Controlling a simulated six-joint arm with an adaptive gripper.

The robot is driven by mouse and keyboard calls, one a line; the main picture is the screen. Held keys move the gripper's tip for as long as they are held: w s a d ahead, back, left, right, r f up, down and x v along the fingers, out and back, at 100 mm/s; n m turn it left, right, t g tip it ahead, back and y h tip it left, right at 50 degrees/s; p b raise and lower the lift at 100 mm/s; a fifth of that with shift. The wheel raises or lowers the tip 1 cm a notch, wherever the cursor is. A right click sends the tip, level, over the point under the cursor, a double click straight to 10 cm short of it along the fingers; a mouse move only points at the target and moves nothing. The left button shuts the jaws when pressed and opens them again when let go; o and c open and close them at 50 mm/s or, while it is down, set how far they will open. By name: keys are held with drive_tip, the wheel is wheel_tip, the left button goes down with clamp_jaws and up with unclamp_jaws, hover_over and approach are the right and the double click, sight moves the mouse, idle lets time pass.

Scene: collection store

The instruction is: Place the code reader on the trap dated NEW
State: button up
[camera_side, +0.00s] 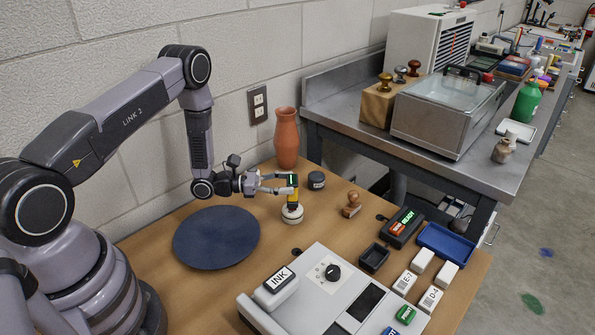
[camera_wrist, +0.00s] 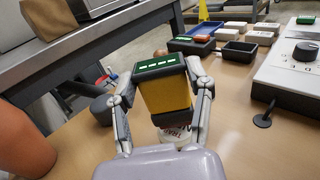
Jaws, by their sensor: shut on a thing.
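The code reader (camera_side: 293,194) has a yellow body and a black top with a lit green display. My gripper (camera_side: 284,185) is shut on it, with a finger on each side. In the wrist view the reader (camera_wrist: 165,88) is upright between the fingers (camera_wrist: 168,92). A white round trap (camera_side: 292,214) stands on the wooden table directly below the reader. In the wrist view a strip of the trap (camera_wrist: 176,135) with red and dark lettering shows under the reader. Its date is not readable. I cannot tell whether the reader touches the trap.
A dark round pot (camera_side: 316,180) and a terracotta vase (camera_side: 287,138) stand behind. A wooden stamp (camera_side: 351,206) is to the right. A dark blue disc (camera_side: 216,237) lies left.

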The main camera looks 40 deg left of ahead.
drive_tip(key=shift+f, duration=0.25)
drive_tip(key=shift+f, duration=0.15)
drive_tip(key=o, duration=1.2)
drive_tip(key=shift+o, duration=0.2)
